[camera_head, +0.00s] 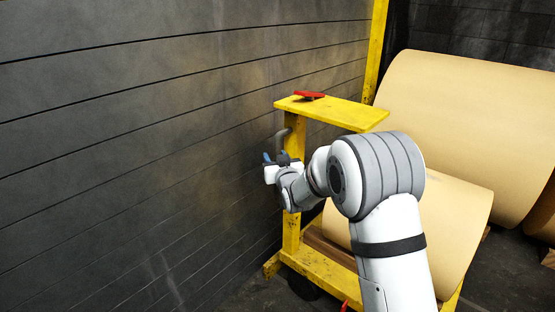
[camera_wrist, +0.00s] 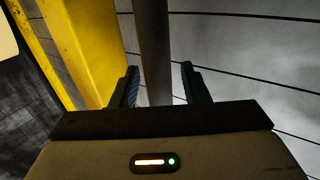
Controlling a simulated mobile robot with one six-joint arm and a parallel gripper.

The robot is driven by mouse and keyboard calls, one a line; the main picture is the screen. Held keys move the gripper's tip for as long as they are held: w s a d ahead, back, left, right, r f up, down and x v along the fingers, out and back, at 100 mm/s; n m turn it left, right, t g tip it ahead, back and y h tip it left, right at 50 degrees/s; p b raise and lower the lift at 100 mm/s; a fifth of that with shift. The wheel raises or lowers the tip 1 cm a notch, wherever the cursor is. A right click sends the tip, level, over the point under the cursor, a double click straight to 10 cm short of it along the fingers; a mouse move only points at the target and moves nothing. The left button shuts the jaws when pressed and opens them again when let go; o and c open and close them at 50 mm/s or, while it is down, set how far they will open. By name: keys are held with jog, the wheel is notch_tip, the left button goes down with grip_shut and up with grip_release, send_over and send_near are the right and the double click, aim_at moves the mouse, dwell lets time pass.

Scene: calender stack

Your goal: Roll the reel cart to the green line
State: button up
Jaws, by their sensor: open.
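The reel cart has a yellow frame (camera_head: 291,235) beside the grey wall and a large tan reel (camera_head: 455,215) lying in it, partly hidden by my arm. A grey bar handle (camera_head: 281,137) sticks out from the cart's yellow post on the wall side. My gripper (camera_head: 275,158) is at this handle, just below its bend. In the wrist view the grey bar (camera_wrist: 153,45) runs between my two open fingers (camera_wrist: 160,78), with gaps visible on both sides. The yellow post (camera_wrist: 85,45) stands just left of the fingers. No green line shows in either view.
A yellow shelf (camera_head: 350,115) with a red part (camera_head: 309,95) on it tops the post. A bigger tan reel (camera_head: 470,120) stands behind. The dark plank wall (camera_head: 130,130) runs close along the left. Bare floor (camera_head: 505,270) shows at the lower right.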

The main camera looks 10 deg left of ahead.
jog(key=shift+w+a, duration=0.1)
jog(key=shift+w, duration=0.05)
grip_shut()
dwell(0.4)
